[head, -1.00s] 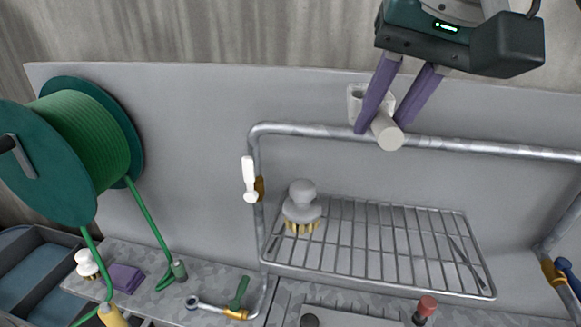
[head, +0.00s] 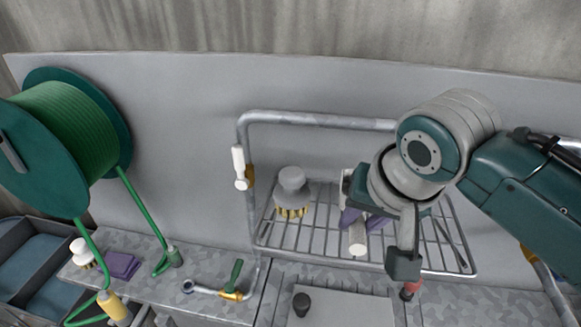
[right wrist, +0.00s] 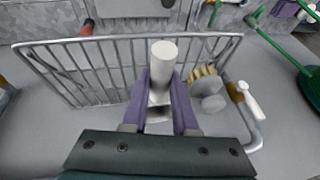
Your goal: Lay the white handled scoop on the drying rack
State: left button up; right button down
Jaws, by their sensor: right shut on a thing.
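The white handled scoop (head: 358,240) is in my right gripper (head: 361,220). Its thick pale handle sticks out past the purple fingers, and part of its head shows beside them. In the right wrist view the scoop (right wrist: 162,60) sits between the two fingers (right wrist: 161,100), handle end outward. The wire drying rack (head: 320,255) lies behind and below the gripper in the head view. It also shows in the right wrist view (right wrist: 100,62). Whether the scoop touches the wires I cannot tell. My left gripper is out of view.
A grey-knobbed brush (head: 292,188) stands on the rack's left part. A metal pipe (head: 310,118) frames the rack, with a white-handled tool (head: 239,168) on its left upright. A green hose reel (head: 75,130) stands at left. The rack's middle wires look bare.

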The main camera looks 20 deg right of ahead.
jog(key=shift+f, duration=2.15)
jog(key=c, duration=0.7)
grip_release()
jog(key=shift+f, duration=0.15)
jog(key=shift+r, duration=0.3)
jog(key=d+v, duration=0.1)
jog(key=v, duration=1)
jog(key=s+a+n, duration=0.1)
jog(key=s+n, duration=0.2)
jog(key=s, duration=0.2)
jog(key=s+a+n+g, duration=0.1)
jog(key=s+n, duration=0.2)
jog(key=s, duration=0.2)
jog(key=s+a+f+n, duration=0.1)
jog(key=s+n, duration=0.2)
jog(key=s, duration=0.2)
jog(key=shift+s+a+y+p, duration=0.1)
jog(key=shift+a+y+p, duration=0.1)
jog(key=shift+y+p, duration=0.2)
